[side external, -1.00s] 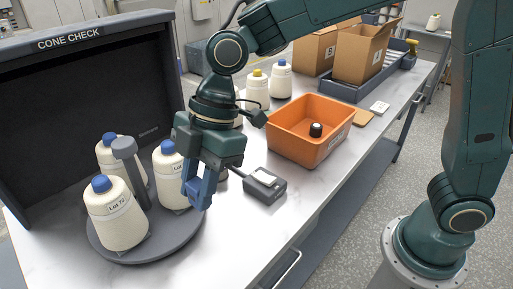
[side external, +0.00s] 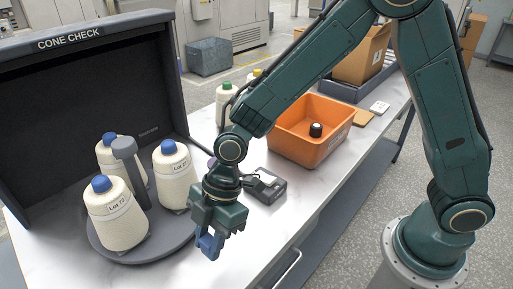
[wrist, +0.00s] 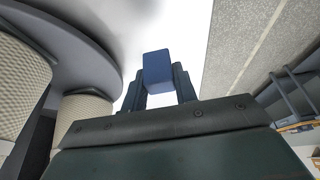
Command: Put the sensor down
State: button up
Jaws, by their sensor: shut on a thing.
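My gripper (side external: 210,240) is over the white table's front part, right of the round cone stand. It is shut on a blue block, which I take to be the sensor; the block (wrist: 158,72) shows between the two dark fingers in the wrist view. In the side view the blue part hangs low below my gripper; I cannot tell whether it touches the table. A grey meter with a small display (side external: 265,186) sits on the table behind my gripper.
The round grey stand (side external: 165,248) at left carries several cream cones with blue tops and a grey post (side external: 130,165). The dark Cone Check booth (side external: 75,95) stands behind it. An orange bin (side external: 335,147) holds a black item. The table front (side external: 265,235) is clear.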

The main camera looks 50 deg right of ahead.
jog(key=shift+f, duration=0.35)
jog(key=shift+f, duration=0.1)
jog(key=shift+f, duration=2.05)
jog(key=shift+f, duration=0.15)
jog(key=o, duration=1)
jog(key=shift+c, duration=0.2)
jog(key=shift+r, duration=0.2)
jog(key=v, duration=1.2)
